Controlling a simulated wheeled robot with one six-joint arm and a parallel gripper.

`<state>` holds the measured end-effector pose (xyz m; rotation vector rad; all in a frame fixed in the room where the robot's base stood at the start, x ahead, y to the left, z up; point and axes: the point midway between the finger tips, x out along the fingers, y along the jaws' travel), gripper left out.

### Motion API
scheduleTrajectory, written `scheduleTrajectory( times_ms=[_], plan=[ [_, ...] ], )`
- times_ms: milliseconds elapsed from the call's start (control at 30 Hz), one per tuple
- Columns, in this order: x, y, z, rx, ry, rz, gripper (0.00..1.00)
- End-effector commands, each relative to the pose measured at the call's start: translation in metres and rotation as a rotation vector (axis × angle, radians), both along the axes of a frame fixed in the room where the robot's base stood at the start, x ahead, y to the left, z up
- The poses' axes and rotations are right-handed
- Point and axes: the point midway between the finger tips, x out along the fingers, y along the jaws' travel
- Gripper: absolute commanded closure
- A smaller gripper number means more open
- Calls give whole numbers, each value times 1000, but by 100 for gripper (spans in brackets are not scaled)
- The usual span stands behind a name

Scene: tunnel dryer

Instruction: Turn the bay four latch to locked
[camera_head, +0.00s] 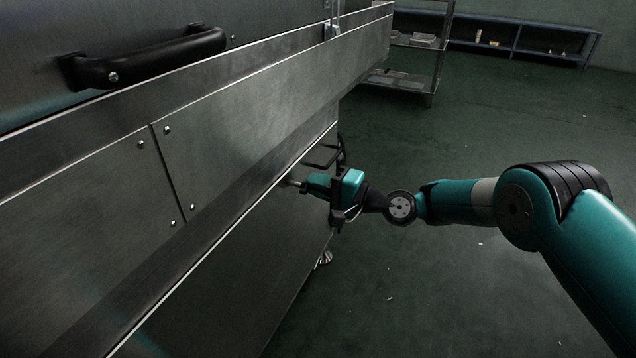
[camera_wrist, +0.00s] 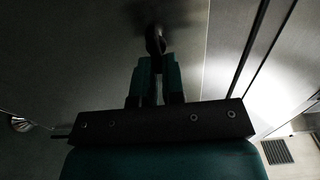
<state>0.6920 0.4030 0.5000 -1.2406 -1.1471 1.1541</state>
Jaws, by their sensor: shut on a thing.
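The latch (camera_head: 292,183) is a small metal piece standing out from the lower steel side of the dryer, just below the long ledge. No bay number is readable. My gripper (camera_head: 306,185) reaches it from the right, with its fingers shut on the latch. In the wrist view, the latch (camera_wrist: 155,38) is a dark rounded handle beyond the tips of my gripper (camera_wrist: 156,62), which are close together around its near end. The fingers hide part of the handle, and the picture is too dark to tell which way it is turned.
The dryer's steel side panel (camera_head: 235,130) fills the left, with a black bar handle (camera_head: 145,57) above. A metal foot (camera_head: 324,259) shows below. The green floor to the right is mostly clear.

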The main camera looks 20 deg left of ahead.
Motion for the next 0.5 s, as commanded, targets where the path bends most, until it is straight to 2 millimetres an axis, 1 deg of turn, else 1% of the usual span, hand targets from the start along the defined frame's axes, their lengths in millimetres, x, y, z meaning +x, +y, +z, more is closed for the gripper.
scheduleTrajectory(
  times_ms=[433, 467, 500],
  plan=[
    [0, 0, -1, 0, 12, 0, 100],
    [0, 0, -1, 0, 12, 0, 86],
    [0, 0, -1, 0, 12, 0, 77]
  ],
)
